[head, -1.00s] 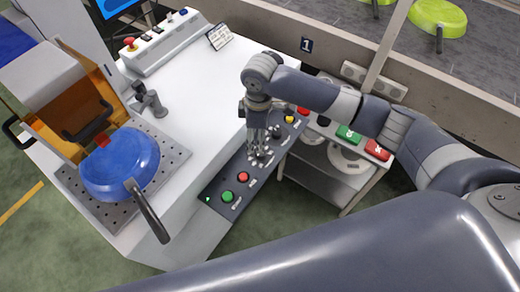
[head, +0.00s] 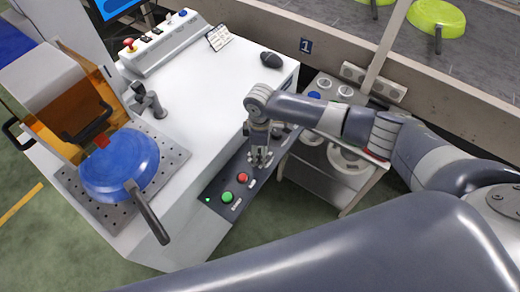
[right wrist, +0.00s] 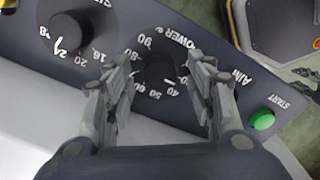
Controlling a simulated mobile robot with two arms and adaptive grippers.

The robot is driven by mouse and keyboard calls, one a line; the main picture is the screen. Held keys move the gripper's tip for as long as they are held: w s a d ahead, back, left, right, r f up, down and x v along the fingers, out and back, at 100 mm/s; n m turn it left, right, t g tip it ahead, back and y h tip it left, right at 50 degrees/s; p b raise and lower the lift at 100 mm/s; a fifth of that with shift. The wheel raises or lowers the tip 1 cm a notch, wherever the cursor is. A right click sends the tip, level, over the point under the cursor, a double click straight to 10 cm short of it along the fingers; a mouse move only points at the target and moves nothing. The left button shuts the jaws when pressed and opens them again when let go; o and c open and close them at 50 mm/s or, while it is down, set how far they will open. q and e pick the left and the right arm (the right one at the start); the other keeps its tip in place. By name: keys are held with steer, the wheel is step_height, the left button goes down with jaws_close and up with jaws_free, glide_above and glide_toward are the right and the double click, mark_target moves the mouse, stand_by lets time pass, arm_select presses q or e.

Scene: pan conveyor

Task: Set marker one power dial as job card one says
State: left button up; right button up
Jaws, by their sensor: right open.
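The power dial (right wrist: 160,72) is a black round knob on the dark control panel (right wrist: 200,122), ringed by white numbers. Its white mark points toward the side with 40, but the exact setting is hard to read. My right gripper (right wrist: 163,78) is open, with one finger on each side of the dial; I cannot tell if they touch it. In the head view the right gripper (head: 261,163) hangs over the panel and hides the dial. A small card (head: 219,37) stands on the white machine top, its text too small to read. My left gripper is not in view.
A second, larger dial (right wrist: 70,32) is beside the power dial. A green start button (head: 227,197) and a red button (head: 242,178) are at the panel's near end. A blue pan (head: 120,166) sits on the perforated plate. A cart (head: 330,180) stands right of the panel.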

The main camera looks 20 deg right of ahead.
steer(key=shift+c, duration=0.2)
steer(key=c, duration=1)
steer(key=shift+c, duration=0.2)
steer(key=m+p, duration=0.2)
steer(key=shift+r+p, duration=0.15)
steer(key=shift+p, duration=0.25)
steer(key=m+p, duration=0.4)
steer(key=shift+s+m, duration=0.1)
steer(key=shift+m, duration=0.2)
steer(key=m+p, duration=0.3)
steer(key=m, duration=0.1)
steer(key=shift+m+p, duration=0.85)
steer(key=shift+m, duration=0.85)
steer(key=shift+f, duration=0.2)
